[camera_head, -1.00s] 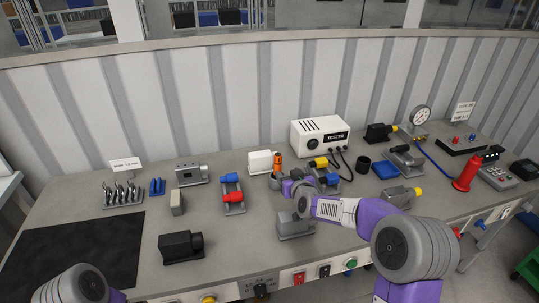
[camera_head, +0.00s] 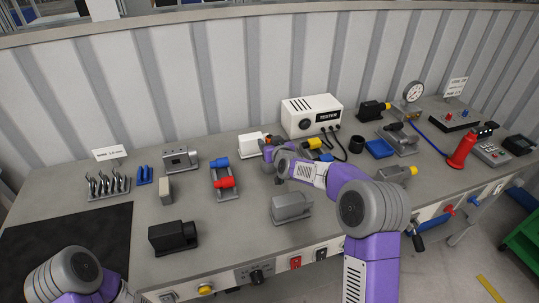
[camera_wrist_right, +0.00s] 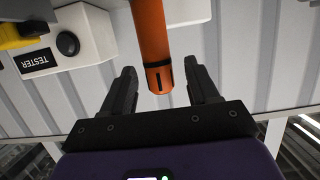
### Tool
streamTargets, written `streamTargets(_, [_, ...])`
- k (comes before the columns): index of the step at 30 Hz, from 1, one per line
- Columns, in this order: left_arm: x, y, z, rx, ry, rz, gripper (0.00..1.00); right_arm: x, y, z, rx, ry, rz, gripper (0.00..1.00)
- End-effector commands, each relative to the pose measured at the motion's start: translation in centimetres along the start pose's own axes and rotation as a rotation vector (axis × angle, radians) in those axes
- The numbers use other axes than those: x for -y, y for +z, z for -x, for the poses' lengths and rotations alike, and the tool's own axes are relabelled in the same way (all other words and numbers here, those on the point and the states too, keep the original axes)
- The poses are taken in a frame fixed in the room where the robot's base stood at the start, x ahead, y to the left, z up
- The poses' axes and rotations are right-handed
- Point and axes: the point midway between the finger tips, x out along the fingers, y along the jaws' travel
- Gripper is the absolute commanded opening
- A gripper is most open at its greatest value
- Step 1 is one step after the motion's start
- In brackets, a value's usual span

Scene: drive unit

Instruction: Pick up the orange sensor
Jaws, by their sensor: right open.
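The orange sensor (camera_wrist_right: 152,35) is a smooth orange cylinder with a dark ring near its end. In the right wrist view its end lies between the two dark fingertips of my right gripper (camera_wrist_right: 162,82), with a gap on each side. The right gripper is open. In the head view my right gripper (camera_head: 268,152) is at the sensor, in front of the white box, and hides most of the sensor and its holder. Only a little orange (camera_head: 276,140) shows there. Of my left arm, only a link shows at the lower left; its gripper is out of view.
The white tester (camera_head: 311,117) stands behind and right of the right gripper, with cables in front. A white box (camera_head: 251,146) is close behind it. A red and blue fixture (camera_head: 224,182) is to the left, a grey block (camera_head: 291,207) in front.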

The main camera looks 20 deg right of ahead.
Motion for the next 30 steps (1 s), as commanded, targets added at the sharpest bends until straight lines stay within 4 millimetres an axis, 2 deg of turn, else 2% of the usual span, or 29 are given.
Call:
streamTargets(6, [0.1, 0.0, -0.2, 0.0, 0.0, 0.0, 0.43, 0.0, 0.0, -1.6, 0.0, 0.0, -0.001, 0.59])
streamTargets(14, [0.1, 0.0, -0.2, 0.0, 0.0, 0.0, 0.43, 0.0, -0.1, -1.7, 0.0, 0.0, -0.001, 0.58])
streamTargets(25, [0.1, 0.0, -0.2, 0.0, 0.0, 0.0, 0.43, 0.0, -0.1, -1.6, -0.001, 0.0, -0.001, 0.01])
streamTargets(30, [0.1, 0.0, -0.2, 0.0, 0.0, 0.0, 0.43, 0.0, -0.1, -1.6, -0.002, 0.0, -0.001, 0.0])
